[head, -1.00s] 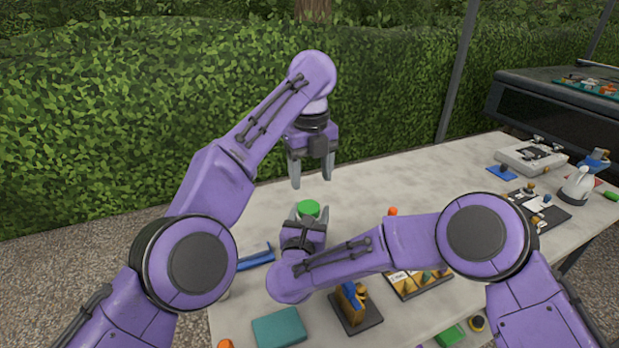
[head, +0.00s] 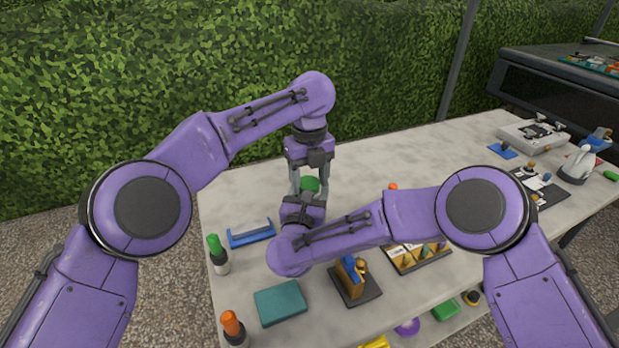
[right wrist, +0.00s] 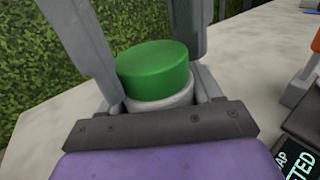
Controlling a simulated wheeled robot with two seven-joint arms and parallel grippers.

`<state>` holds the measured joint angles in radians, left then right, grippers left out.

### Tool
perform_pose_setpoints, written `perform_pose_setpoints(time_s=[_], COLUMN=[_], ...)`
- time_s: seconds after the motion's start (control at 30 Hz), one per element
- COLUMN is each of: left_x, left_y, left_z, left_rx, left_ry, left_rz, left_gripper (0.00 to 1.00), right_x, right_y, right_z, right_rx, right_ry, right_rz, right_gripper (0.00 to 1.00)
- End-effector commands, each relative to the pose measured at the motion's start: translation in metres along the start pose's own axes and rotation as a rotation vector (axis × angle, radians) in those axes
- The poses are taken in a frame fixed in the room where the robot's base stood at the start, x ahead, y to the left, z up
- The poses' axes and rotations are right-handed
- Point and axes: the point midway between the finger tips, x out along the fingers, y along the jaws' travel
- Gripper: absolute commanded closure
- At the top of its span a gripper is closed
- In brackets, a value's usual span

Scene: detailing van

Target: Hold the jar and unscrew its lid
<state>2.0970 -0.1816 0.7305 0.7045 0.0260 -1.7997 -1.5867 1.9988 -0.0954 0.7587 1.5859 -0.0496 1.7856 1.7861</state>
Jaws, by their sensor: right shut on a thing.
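The jar's pale body (right wrist: 163,101) shows in the right wrist view as a narrow band under its green lid (right wrist: 153,70). The lid also shows in the head view (head: 310,184). My right gripper (head: 305,200) is shut on the jar and holds it upright, lid on top. My left gripper (head: 310,188) points straight down from above, its grey fingers on either side of the lid. It looks open, with small gaps beside the lid. The lower jar is hidden by my right gripper.
A blue tray-like holder (head: 251,234) and a green-capped bottle (head: 218,254) stand to the left. A teal box (head: 280,303), a stand with a blue and orange item (head: 352,282) and a card board (head: 418,257) lie nearer. The table behind my grippers is clear.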

Motion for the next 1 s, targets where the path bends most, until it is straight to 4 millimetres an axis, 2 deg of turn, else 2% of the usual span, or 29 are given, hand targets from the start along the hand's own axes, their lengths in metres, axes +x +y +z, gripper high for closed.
perform_pose_setpoints(time_s=[0.03, 0.1, 0.13, 0.23, 0.27, 0.3, 0.33, 0.6, 0.8, 0.93, 0.97, 1.0], left_x=[0.000, 0.000, 0.000, 0.000, 0.000, 0.000, 0.000, -0.002, -0.032, -0.044, -0.045, -0.048], left_y=[0.000, 0.000, 0.000, -0.001, -0.001, -0.001, -0.001, 0.000, -0.001, -0.001, -0.001, -0.001], left_z=[0.000, 0.000, 0.000, 0.000, 0.000, 0.000, 0.000, 0.000, 0.000, 0.000, 0.000, 0.000], left_rx=[0.000, 0.000, 0.000, 0.000, 0.000, 0.000, 0.000, 0.000, 0.000, 0.000, 0.000, -0.001], left_ry=[0.000, 0.000, 0.000, 0.000, 0.000, 0.000, 0.000, 0.000, -0.002, -0.001, -0.001, 0.000], left_rz=[0.000, -0.001, -0.001, -0.001, -0.001, -0.001, -0.001, -0.001, -0.002, 0.000, 0.000, -0.001], left_gripper=[0.56, 0.79, 0.84, 0.84, 0.38, 0.25, 0.22, 0.22, 0.22, 0.22, 0.32, 0.36], right_x=[0.000, 0.000, 0.000, 0.000, -0.001, -0.001, -0.001, 0.000, 0.000, 0.000, 0.000, 0.000], right_y=[0.000, 0.000, 0.000, 0.001, 0.001, 0.001, 0.001, 0.000, 0.000, 0.000, 0.000, 0.000], right_z=[0.000, 0.000, 0.000, 0.000, 0.000, 0.000, 0.000, 0.001, 0.000, 0.000, 0.000, 0.000], right_rx=[0.000, 0.000, 0.000, 0.000, 0.000, 0.000, 0.000, 0.000, 0.000, 0.000, 0.000, 0.000], right_ry=[-0.001, -0.001, -0.001, 0.000, 0.000, -0.001, -0.001, -0.001, 0.000, 0.000, 0.000, 0.000], right_rz=[0.000, 0.001, 0.001, 0.002, 0.002, 0.003, 0.002, 0.000, 0.000, 0.000, 0.000, 0.000], right_gripper=[1.00, 1.00, 1.00, 1.00, 1.00, 1.00, 1.00, 1.00, 1.00, 1.00, 1.00, 1.00])
